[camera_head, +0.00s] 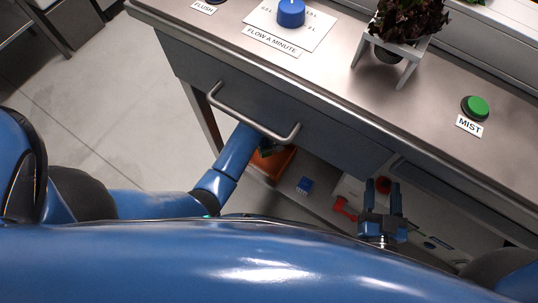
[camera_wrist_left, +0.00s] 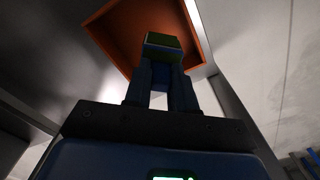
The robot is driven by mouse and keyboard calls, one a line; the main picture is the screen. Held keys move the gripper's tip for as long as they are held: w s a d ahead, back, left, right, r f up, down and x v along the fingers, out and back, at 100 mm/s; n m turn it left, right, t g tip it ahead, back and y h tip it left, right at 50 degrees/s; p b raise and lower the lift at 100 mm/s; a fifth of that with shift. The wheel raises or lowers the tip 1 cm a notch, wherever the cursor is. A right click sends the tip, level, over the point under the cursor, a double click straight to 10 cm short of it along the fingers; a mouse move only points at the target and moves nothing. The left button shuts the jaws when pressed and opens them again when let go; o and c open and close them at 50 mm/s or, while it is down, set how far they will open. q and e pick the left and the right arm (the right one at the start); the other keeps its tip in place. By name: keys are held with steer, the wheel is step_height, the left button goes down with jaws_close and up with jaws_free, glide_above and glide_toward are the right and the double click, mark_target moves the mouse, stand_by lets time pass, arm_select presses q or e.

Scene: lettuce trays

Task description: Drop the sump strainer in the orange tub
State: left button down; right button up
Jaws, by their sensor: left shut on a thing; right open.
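The orange tub (camera_head: 275,166) sits on the low shelf under the counter, partly hidden by my left arm. In the left wrist view the tub (camera_wrist_left: 112,32) fills the upper middle, behind the fingertips. My left gripper (camera_wrist_left: 162,78) is shut on a small dark green piece, the sump strainer (camera_wrist_left: 163,41), which shows in front of the tub's inside. In the head view only a bit of green shows at the left gripper's end, and its fingers are mostly hidden. My right gripper (camera_head: 383,186) is open and empty, in front of the shelf.
A drawer handle (camera_head: 252,113) juts out just above my left forearm. On the shelf a small blue box (camera_head: 305,185) and a red object (camera_head: 344,209) lie right of the tub. The counter holds a blue knob (camera_head: 291,13), a green button (camera_head: 476,107) and a potted lettuce stand (camera_head: 404,48).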

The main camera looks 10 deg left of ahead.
arm_select(q)
steer(key=shift+f+b, duration=1.95)
steer(key=shift+f, duration=0.15)
steer(key=c, duration=0.8)
jaws_free()
steer(key=shift+c, duration=0.2)
steer(key=shift+r, duration=0.15)
step_height(320, 180, up, 11)
steer(key=p, duration=0.6)
steer(key=shift+f, duration=0.2)
